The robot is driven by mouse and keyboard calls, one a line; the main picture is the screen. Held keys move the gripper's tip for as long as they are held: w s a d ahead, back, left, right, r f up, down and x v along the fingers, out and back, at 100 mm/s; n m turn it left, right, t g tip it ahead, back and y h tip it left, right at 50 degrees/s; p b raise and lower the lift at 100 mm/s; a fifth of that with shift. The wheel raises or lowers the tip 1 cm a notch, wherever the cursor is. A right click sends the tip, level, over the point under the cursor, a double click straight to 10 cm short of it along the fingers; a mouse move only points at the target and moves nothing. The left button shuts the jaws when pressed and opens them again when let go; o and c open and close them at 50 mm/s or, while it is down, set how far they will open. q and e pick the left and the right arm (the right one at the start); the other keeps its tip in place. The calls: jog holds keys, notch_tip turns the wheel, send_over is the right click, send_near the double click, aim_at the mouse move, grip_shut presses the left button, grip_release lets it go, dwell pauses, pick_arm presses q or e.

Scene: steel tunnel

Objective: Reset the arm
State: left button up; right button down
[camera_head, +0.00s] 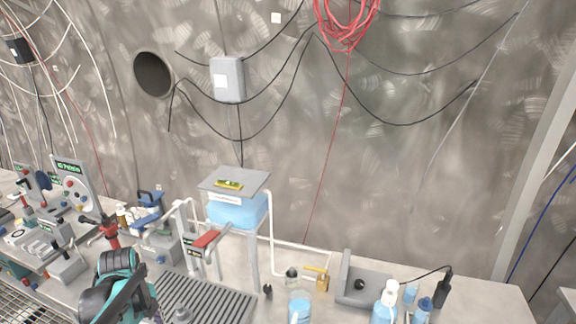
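A teal and black arm part, apparently my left arm (115,288), shows at the bottom left in the head view, in front of the bench. Its lower end is cut off by the picture's bottom edge. No fingertips can be made out on it, so I cannot tell whether the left gripper is open or shut, and I see nothing held. My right arm and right gripper are not in view.
A bench carries a stand with a blue tank (238,211), a dark ribbed grate (205,298), a grey box (362,283), bottles (386,302) and a panel (76,190). White pipes and a red-handled part stand close to the arm. Cables hang on the wall behind.

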pick_arm(q)
jog(key=s+d+r+n+t, duration=0.2)
jog(key=s+d+n+t, duration=0.1)
jog(key=d+n, duration=0.5)
jog(key=s+d+r+n+t, duration=0.2)
jog(key=s+d+n+t, duration=0.1)
jog(key=d+n, duration=0.6)
jog(key=n, duration=0.3)
jog(key=shift+s+d+t, duration=0.2)
jog(key=shift+s+t, duration=0.1)
jog(key=shift+t, duration=0.1)
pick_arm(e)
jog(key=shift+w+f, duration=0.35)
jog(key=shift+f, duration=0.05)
